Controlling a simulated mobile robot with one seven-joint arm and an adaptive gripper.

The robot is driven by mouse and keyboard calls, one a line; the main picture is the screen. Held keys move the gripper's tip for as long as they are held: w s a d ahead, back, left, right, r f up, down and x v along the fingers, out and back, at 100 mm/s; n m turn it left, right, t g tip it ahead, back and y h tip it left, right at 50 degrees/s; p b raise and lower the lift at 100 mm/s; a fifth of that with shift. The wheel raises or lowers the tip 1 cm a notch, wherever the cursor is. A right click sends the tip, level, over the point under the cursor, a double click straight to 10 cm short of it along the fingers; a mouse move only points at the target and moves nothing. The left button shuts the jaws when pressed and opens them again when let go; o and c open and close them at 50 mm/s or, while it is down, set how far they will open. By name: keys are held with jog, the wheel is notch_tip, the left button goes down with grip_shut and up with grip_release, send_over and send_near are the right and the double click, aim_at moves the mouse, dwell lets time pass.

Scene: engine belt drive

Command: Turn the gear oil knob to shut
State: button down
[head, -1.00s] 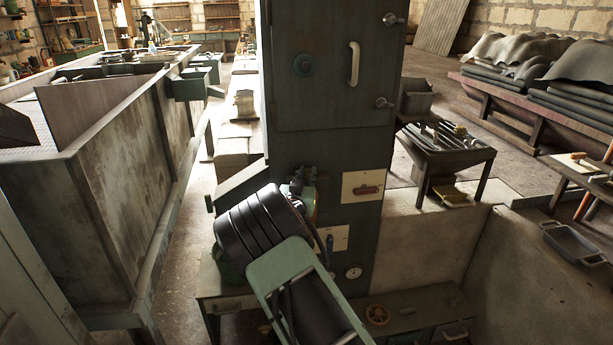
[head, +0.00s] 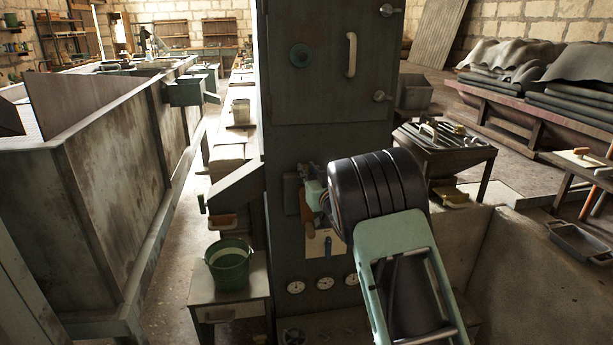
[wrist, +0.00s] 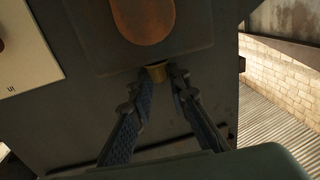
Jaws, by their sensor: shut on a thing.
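In the wrist view my gripper (wrist: 159,76) has its two dark fingertips closed around a small brass piece (wrist: 157,69). This piece sits at the lower end of a rounded rust-orange handle (wrist: 145,17) on a dark plate. I take it for the gear oil knob, but no readable label shows. My wrist hides part of the cabinet front there.
A cream plate with a blue lever (head: 328,244) sits just below my gripper, above several round gauges (head: 325,283). A green bucket (head: 229,265) stands on a small bench to the left. A table with tools (head: 445,140) stands to the right.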

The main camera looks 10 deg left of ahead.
jog(key=shift+w+d+n+g+y, duration=0.15)
jog(key=shift+n+g+y, duration=0.5)
jog(key=shift+y, duration=0.45)
jog(key=c, duration=1.8)
grip_release()
jog(key=v, duration=1.2)
